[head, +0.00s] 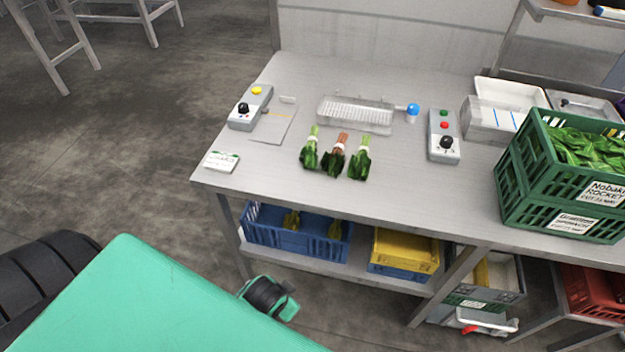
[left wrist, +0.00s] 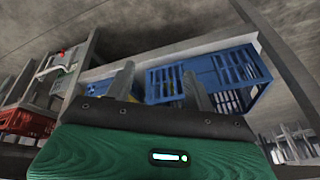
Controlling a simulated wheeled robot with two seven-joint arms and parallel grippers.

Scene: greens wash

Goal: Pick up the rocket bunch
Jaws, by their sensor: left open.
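Three leafy bunches lie side by side on the grey table in the head view: a left bunch (head: 310,150) with pale green stems, a middle bunch (head: 335,157) with reddish stems, and a right bunch (head: 360,160) with pale green stems. I cannot tell by looks alone which is rocket. My left gripper (left wrist: 160,88) is open and empty in the left wrist view, its two fingers apart in front of the lower-shelf crates. In the head view my left arm is low in front of the table, well away from the bunches. My right gripper is not in view.
A green crate (head: 510,184) of leaves, labelled rocket, stands at the table's right. A clear tray (head: 330,112) lies behind the bunches; control boxes (head: 442,125) (head: 240,118) flank them. A blue crate (head: 262,235) sits below. The table's front edge (head: 330,205) is bare.

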